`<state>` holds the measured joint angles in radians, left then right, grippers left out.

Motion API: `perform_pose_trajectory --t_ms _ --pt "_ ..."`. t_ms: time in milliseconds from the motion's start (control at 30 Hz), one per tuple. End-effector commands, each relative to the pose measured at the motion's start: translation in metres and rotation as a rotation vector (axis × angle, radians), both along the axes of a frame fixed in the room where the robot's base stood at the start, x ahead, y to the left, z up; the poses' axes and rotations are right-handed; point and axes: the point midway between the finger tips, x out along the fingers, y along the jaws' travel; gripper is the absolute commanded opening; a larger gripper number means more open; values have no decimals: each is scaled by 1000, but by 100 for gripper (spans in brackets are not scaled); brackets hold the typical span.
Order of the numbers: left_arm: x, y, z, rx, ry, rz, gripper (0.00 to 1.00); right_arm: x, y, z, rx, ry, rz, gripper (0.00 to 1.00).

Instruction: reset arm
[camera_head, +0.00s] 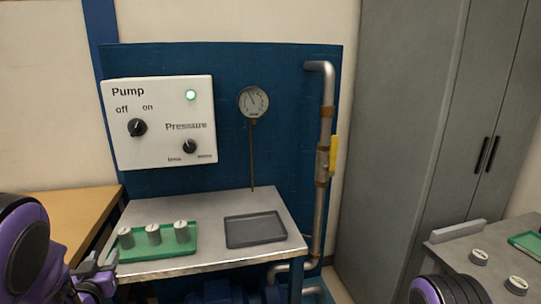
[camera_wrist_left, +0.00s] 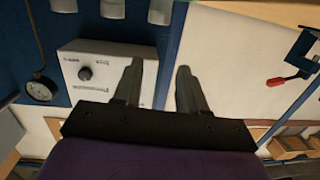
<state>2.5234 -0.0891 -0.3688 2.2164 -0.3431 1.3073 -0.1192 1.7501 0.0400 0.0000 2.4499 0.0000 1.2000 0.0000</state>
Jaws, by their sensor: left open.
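My left gripper (camera_head: 97,272) is at the lower left in the head view, beside the near left corner of the bench and the green tray. In the left wrist view my left gripper (camera_wrist_left: 163,82) has its two fingers apart with nothing between them. The white pump panel (camera_head: 160,122) hangs on the blue board, with a lit green lamp and two black knobs. It also shows in the wrist view (camera_wrist_left: 112,72), beyond the fingers. Part of my right arm shows at the bottom right of the head view, but its gripper is out of frame.
A green tray (camera_head: 133,255) with 3 grey-white cylinders and an empty dark tray (camera_head: 255,229) sit on the bench (camera_head: 210,204). A gauge (camera_head: 253,102) and a pipe (camera_head: 325,90) with a yellow valve handle (camera_head: 333,153) are behind. A side table (camera_head: 450,252) stands right.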

Motion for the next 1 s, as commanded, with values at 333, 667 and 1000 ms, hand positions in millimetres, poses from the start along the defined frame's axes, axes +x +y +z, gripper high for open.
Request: perform_pose_trajectory --t_ms 333,667,1000 --pt "-169 -63 -243 -348 577 223 42 0 0 4 0 0 0 43" --pt "-335 -106 -330 -438 987 330 42 0 0 6 0 0 0 43" --pt "-343 -105 -333 -435 1006 334 42 0 0 6 0 0 0 43"
